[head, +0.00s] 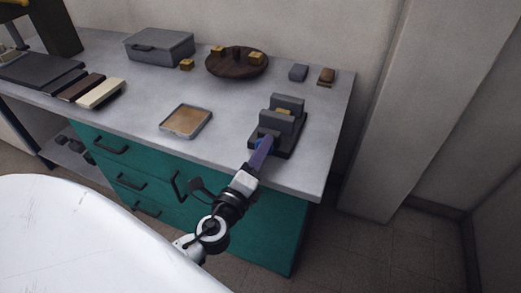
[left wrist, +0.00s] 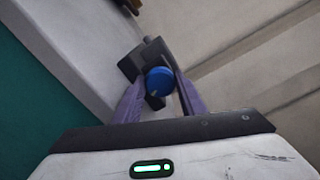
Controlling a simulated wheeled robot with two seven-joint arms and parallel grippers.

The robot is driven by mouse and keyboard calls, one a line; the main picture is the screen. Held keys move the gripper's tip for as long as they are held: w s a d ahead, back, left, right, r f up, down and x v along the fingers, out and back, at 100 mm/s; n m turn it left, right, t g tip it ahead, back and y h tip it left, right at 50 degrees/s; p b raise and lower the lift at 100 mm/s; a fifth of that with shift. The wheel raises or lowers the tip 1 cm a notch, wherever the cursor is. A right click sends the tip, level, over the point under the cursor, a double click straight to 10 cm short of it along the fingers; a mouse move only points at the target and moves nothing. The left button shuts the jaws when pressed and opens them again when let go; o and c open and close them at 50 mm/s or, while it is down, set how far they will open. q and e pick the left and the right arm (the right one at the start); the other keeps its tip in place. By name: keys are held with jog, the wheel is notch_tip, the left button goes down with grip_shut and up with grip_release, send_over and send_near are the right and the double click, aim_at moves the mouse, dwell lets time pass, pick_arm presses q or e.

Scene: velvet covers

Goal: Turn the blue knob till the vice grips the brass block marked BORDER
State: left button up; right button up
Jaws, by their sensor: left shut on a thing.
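The grey vice (head: 292,103) stands on a dark base near the right end of the bench. A small brass block (head: 283,111) shows between its two jaws; I cannot read any marking, nor tell whether both jaws touch it. The blue knob (head: 258,142) is at the vice's near end, mostly hidden by my fingers. My left gripper (head: 261,147) reaches it from the front with purple fingers. In the left wrist view the blue knob (left wrist: 160,81) sits between the fingertips, and the gripper is shut on it. My right gripper is not in view.
A round wooden board (head: 237,70) with small blocks and a grey case (head: 160,47) stand at the back. A shallow tray (head: 186,107) lies left of the vice. Two small blocks, one grey (head: 298,72) and one brown (head: 326,76), stand behind it. Bench top around the tray is clear.

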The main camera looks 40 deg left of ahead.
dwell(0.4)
pick_arm(q)
jog(key=o, duration=1.1)
jog(key=shift+c, duration=0.2)
